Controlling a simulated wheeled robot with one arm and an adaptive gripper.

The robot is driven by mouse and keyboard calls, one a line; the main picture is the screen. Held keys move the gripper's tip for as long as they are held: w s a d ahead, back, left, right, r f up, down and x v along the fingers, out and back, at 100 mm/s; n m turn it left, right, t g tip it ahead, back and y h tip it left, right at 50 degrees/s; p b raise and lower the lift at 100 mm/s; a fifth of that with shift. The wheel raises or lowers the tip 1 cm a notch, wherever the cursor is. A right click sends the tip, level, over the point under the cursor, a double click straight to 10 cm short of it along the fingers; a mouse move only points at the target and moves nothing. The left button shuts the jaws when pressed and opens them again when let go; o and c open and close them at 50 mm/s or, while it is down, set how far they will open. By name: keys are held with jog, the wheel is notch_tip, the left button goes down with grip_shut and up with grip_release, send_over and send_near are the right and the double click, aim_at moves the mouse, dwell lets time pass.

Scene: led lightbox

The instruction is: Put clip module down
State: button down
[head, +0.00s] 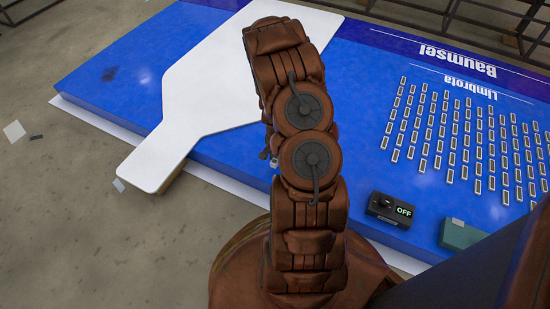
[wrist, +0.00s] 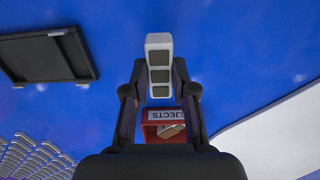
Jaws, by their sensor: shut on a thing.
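In the wrist view, my gripper (wrist: 159,76) is shut on a white clip module (wrist: 158,43) with several dark square faces. One finger is on each side of it, and the module sticks out past the fingertips over the blue surface (wrist: 225,60). I cannot tell how far it is above that surface. In the head view, my arm hides the gripper and the held module.
A red bin labelled "REJECTS" (wrist: 166,128) holds a pale piece. A black tray-like panel (wrist: 48,57) lies left. A white board (head: 215,90), OFF switch box (head: 391,208) and green box (head: 460,235) are nearby.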

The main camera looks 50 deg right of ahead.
jog(key=shift+w+d+f+b, duration=0.1)
jog(key=shift+w+d+b, duration=0.1)
jog(key=shift+w+d, duration=0.25)
jog(key=shift+w+d+f+b, duration=0.15)
jog(key=shift+w+d, duration=0.1)
jog(key=shift+w, duration=0.4)
notch_tip(320, 180, down, 4)
jog(key=shift+r+b, duration=0.2)
jog(key=shift+b, duration=1.05)
jog(key=shift+r, duration=0.15)
jog(key=c, duration=0.9)
grip_release()
jog(key=shift+w, duration=0.1)
jog(key=shift+c, duration=0.2)
